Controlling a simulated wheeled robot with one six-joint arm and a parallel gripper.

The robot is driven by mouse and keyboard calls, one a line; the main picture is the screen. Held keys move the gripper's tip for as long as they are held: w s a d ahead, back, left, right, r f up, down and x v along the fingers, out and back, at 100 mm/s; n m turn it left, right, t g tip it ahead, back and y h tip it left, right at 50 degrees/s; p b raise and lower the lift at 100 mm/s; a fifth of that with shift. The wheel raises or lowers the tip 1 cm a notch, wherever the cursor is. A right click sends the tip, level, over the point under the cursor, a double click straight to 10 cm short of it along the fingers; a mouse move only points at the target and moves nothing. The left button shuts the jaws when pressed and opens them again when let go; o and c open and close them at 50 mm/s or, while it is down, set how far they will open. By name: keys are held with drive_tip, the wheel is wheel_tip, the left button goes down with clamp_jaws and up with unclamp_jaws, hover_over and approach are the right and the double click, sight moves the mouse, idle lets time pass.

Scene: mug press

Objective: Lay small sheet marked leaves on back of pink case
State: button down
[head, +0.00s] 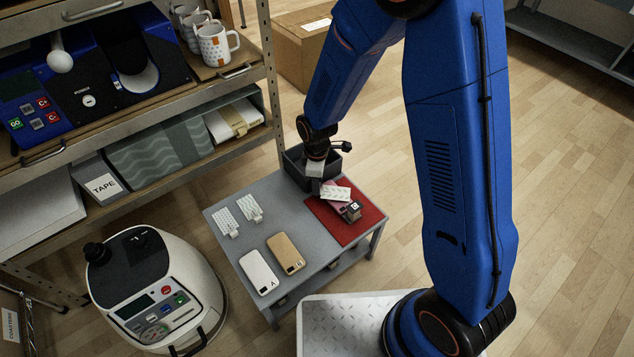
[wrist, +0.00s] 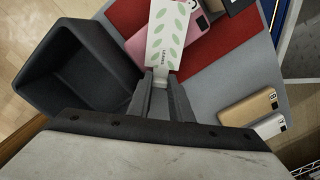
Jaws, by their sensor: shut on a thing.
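The small sheet (wrist: 166,38), white with green leaf shapes and printed lettering, is held by its tab end in my gripper (wrist: 160,80). My gripper (head: 314,180) also shows in the head view, at the far side of the grey table, with the sheet (head: 337,193) reaching right from it. The pink case (wrist: 205,35) lies on the red mat (wrist: 225,58). The sheet covers much of the case's middle, and pink shows on both sides. The camera end is at the upper right. I cannot tell whether the sheet touches the case.
A dark open bin (wrist: 75,65) stands beside my gripper. A white case (head: 258,272), a tan case (head: 286,253) and two patterned sheets (head: 227,221) (head: 249,208) lie on the grey table (head: 245,240). A shelf rises at left.

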drive_tip(key=shift+f, duration=0.55)
idle(0.4)
drive_tip(key=c, duration=1.5)
unclamp_jaws()
drive_tip(key=shift+w+r, duration=0.1)
drive_tip(key=shift+w, duration=0.05)
